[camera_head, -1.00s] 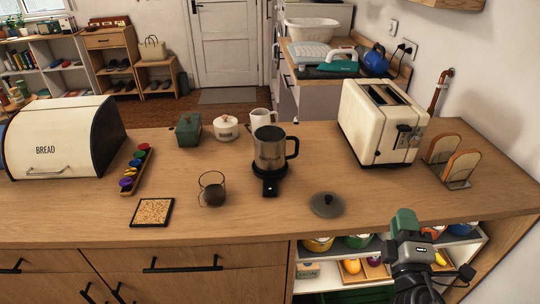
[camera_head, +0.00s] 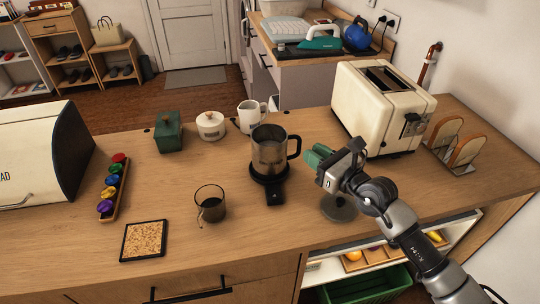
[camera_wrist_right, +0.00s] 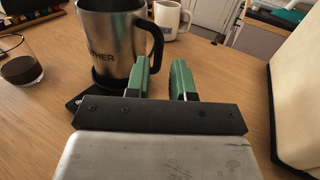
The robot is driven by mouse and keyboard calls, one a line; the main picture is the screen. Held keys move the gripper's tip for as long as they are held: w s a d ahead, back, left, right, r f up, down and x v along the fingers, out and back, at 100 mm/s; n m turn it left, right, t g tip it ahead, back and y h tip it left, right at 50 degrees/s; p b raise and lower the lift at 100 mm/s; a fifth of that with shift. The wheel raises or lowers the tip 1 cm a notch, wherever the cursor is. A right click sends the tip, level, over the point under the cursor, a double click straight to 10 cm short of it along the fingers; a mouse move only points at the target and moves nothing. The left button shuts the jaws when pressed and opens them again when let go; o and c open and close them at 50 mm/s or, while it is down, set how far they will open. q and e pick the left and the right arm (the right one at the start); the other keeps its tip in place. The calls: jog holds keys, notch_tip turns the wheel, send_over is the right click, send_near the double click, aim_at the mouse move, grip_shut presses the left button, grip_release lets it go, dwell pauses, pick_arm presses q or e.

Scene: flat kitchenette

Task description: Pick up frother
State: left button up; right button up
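The frother (camera_head: 269,150) is a steel jug with a black handle, standing upright on a black round base (camera_head: 275,194) on the counter. In the right wrist view the frother (camera_wrist_right: 108,42) shows part of its lettering, and its black handle is right ahead of the fingers. My right gripper (camera_head: 314,156) is just right of the handle, with its green fingers pointing at it. In the wrist view its fingers (camera_wrist_right: 160,80) are apart with nothing between them. A grey round lid (camera_head: 339,207) lies on the counter, partly below my right arm. My left gripper is not in view.
A cream toaster (camera_head: 375,110) stands to the right, close to my right arm. A small glass cup (camera_head: 211,205) is left of the base. A white mug (camera_head: 250,116), a sugar pot (camera_head: 210,126) and a green box (camera_head: 168,132) stand behind.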

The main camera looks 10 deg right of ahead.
aim_at(299, 144)
jog(key=x, duration=0.4)
jog(key=shift+w+a+p, duration=0.15)
jog(key=shift+w+p, duration=0.05)
jog(key=shift+p, duration=0.2)
jog(key=shift+w+a, duration=0.2)
jog(key=shift+w, duration=0.1)
jog(key=shift+w+a, duration=0.1)
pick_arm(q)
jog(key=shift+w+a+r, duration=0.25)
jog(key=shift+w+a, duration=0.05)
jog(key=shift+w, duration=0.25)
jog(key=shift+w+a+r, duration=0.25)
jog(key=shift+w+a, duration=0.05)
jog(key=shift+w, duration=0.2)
pick_arm(e)
grip_shut()
jog(key=shift+r, duration=0.1)
